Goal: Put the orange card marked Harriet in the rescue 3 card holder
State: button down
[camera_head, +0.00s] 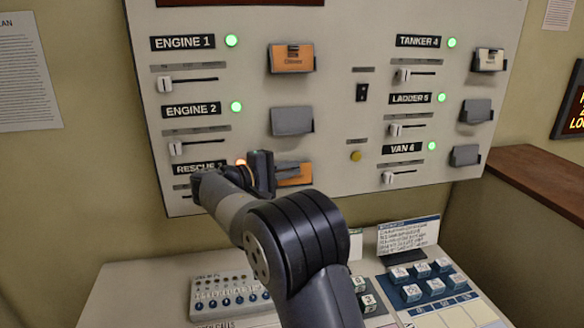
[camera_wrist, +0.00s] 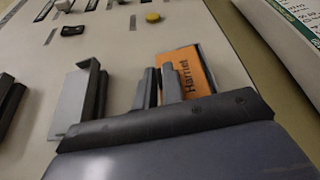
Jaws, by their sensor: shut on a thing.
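The orange card marked Harriet (camera_wrist: 187,75) shows in the wrist view, its name readable along the card. My gripper (camera_wrist: 160,85) is shut on the card's edge at the left in that view. In the head view the card (camera_head: 296,175) is a small orange patch beside my gripper (camera_head: 283,167), at the rescue 3 row. A dark rim, seemingly the rescue 3 card holder (camera_wrist: 210,68), borders the card's far side. My fingers and the card hide most of this holder, so I cannot tell how deep the card sits.
The empty engine 2 holder (camera_head: 292,121) is just above; it also shows in the wrist view (camera_wrist: 75,105). The engine 1 holder (camera_head: 314,64) bears another orange card (camera_head: 291,57). A yellow button (camera_head: 356,156) is at the right. The desk (camera_head: 130,290) with keys lies below.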

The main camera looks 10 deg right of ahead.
jog(key=shift+w+f, duration=0.2)
jog(key=shift+w, duration=0.2)
jog(key=c, duration=1.5)
grip_release()
jog(key=shift+o, duration=0.2)
jog(key=f+b+v, duration=0.1)
jog(key=b+v, duration=0.1)
jog(key=v, duration=0.9)
jog(key=shift+r, duration=0.45)
jog(key=shift+d, duration=0.2)
